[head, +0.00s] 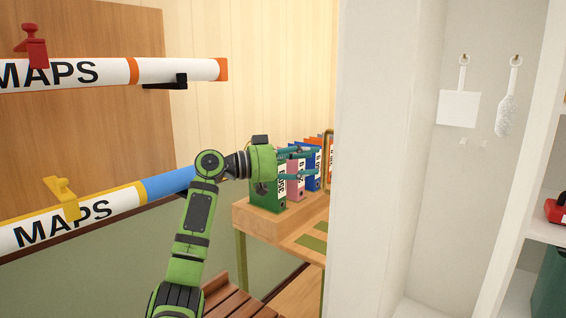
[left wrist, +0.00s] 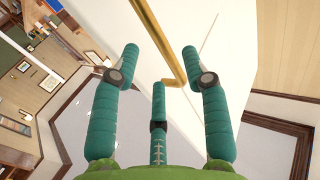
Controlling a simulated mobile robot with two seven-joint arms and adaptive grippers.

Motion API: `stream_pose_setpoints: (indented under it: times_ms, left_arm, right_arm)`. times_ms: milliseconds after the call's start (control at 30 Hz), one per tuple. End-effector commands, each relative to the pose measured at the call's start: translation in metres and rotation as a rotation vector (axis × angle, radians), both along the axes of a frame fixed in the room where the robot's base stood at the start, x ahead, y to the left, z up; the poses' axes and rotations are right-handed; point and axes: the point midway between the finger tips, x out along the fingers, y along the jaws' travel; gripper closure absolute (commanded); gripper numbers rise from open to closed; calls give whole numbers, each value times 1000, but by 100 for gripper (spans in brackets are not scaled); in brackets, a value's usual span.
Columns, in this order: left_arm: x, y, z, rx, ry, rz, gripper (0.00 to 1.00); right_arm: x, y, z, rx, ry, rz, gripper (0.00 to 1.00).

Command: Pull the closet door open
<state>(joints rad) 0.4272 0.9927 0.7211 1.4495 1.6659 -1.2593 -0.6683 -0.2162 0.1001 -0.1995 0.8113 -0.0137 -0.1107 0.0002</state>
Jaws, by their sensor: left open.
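A tall white panel (head: 372,150) stands in the middle of the head view and seems to be the closet door. The inside of the closet shows to its right. A gold bar handle (head: 328,148) is on the panel's left side, mostly hidden behind its edge. In the left wrist view the handle (left wrist: 163,42) stands out from the white panel (left wrist: 220,45). My left gripper (head: 308,166) is at the handle, with its teal fingers (left wrist: 160,62) open. The bar passes between the fingertips; I cannot tell whether they touch it. My right gripper is not in view.
A wooden stand (head: 270,215) with several binders (head: 297,178) is close behind my left arm. Two map tubes (head: 110,72) (head: 100,213) are at the left. In the closet hang a white flat tool (head: 459,107) and a brush (head: 506,110); shelves (head: 545,232) are at right.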

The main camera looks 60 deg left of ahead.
Motion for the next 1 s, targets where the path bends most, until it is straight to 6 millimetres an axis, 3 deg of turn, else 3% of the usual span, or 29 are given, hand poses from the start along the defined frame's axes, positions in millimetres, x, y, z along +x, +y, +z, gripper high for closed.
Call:
stream_pose_setpoints:
  times_ms: [200,400,1000]
  left_arm:
    - [-41,13,-1,-1,1,1,54]
    - [-61,20,0,-2,1,0,54]
    - [-65,22,0,-1,1,-1,54]
  right_arm:
    - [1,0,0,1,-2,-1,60]
    - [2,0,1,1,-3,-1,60]
    - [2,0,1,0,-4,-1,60]
